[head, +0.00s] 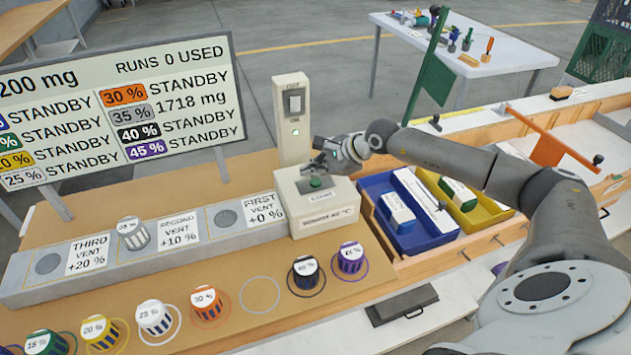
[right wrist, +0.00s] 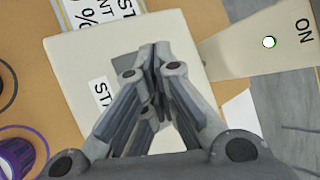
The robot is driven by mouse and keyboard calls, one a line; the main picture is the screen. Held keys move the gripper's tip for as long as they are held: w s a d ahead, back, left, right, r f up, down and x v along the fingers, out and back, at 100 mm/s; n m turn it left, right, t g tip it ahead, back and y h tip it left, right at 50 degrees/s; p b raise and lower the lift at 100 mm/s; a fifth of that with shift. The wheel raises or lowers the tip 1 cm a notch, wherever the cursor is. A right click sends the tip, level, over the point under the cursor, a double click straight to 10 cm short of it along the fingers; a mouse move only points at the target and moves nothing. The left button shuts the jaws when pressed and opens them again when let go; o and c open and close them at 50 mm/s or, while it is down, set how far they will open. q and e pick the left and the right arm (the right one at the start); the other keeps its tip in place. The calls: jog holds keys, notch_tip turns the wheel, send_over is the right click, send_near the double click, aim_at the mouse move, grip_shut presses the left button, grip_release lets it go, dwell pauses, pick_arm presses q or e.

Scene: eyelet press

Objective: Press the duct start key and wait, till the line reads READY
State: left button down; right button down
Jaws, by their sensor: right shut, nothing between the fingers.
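The start key is a green button (head: 316,182) on top of a cream box (head: 325,215) marked START. My right gripper (head: 318,168) is shut and empty, its fingertips just above or at the button; I cannot tell whether they touch. In the right wrist view the shut fingers (right wrist: 155,60) point at the box top (right wrist: 75,60) and hide the button. The display board (head: 120,110) reads STANDBY on most lines, 1718 mg beside 35 %, and RUNS 0 USED. My left gripper is not in view.
A post (head: 292,120) with a switch and lit green lamp stands behind the box. Several labelled cups stand in front, with one empty ring (head: 259,295). A blue tray (head: 425,238) lies right of the box.

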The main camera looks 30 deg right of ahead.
aim_at(314, 184)
dwell(0.8)
jog(key=shift+f+b, duration=0.4)
jog(key=shift+b, duration=0.2)
jog(key=shift+f+b, duration=0.5)
jog(key=shift+b, duration=0.05)
dwell(0.5)
jog(key=shift+r, duration=0.1)
jog(key=shift+r+p, duration=0.35)
jog(key=shift+r, duration=0.45)
jog(key=shift+r+p, duration=1.2)
jog(key=shift+r, duration=1.3)
jog(key=shift+f, duration=0.1)
